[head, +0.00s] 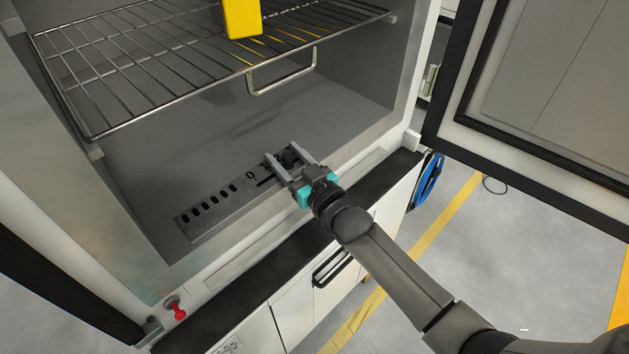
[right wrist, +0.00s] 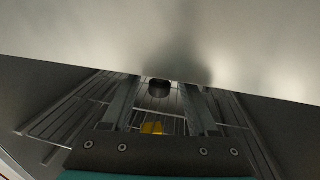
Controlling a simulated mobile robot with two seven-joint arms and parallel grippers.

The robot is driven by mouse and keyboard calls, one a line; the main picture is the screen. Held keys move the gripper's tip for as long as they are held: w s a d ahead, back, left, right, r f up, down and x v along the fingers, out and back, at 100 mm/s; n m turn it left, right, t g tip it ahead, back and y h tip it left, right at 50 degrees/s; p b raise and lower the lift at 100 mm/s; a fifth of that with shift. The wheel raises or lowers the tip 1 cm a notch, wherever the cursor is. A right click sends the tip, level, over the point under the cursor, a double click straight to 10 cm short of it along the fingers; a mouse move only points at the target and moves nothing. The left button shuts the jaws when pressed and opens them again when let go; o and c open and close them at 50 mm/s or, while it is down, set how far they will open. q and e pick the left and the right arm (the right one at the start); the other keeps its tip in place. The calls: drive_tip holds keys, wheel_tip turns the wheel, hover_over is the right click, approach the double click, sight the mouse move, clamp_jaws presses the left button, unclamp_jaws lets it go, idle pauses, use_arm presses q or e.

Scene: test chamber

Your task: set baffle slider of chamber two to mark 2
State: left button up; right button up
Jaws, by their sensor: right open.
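The baffle plate (head: 215,208) lies on the chamber floor near the front edge, with a row of dark slots and a mark that looks like 0. A dark slider knob (head: 291,158) sits at its right end. My right gripper (head: 283,151) is open over that end, one finger on each side of the knob. In the right wrist view the dark knob (right wrist: 159,89) stands between the two open fingers (right wrist: 160,103), with a gap on both sides. The gripper hides the other marks, so the slider's setting cannot be read. My left gripper is not in view.
A wire shelf (head: 135,68) with a front handle (head: 284,82) spans the chamber above the plate. A yellow object (head: 241,18) stands on the shelf. The open door (head: 535,150) is at the right. A red knob (head: 176,308) is at the lower left.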

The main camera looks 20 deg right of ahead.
drive_tip(key=p+v, duration=0.1)
drive_tip(key=v, duration=1.1)
drive_tip(key=shift+s+p, duration=0.3)
drive_tip(key=shift+p, duration=0.1)
drive_tip(key=shift+d, duration=0.1)
drive_tip(key=s+d+f+m+g+h, duration=0.1)
drive_tip(key=s+d+f+g+h, duration=0.2)
drive_tip(key=f, duration=0.7)
drive_tip(key=s+d+f+g, duration=0.1)
drive_tip(key=s+f+g, duration=0.1)
drive_tip(key=s+f, duration=0.5)
drive_tip(key=s+d+f+m+g+h, duration=0.1)
drive_tip(key=s+d+f+g+h, duration=0.15)
drive_tip(key=f, duration=0.95)
drive_tip(key=s+f+g, duration=0.4)
drive_tip(key=s+f, duration=0.2)
drive_tip(key=s, duration=0.6)
drive_tip(key=s+f+g, duration=0.4)
drive_tip(key=s+f, duration=0.3)
drive_tip(key=s, duration=0.6)
drive_tip(key=shift+s+f+h, duration=0.2)
drive_tip(key=shift+f+h, duration=0.1)
drive_tip(key=shift+h, duration=0.15)
drive_tip(key=shift+d, duration=0.1)
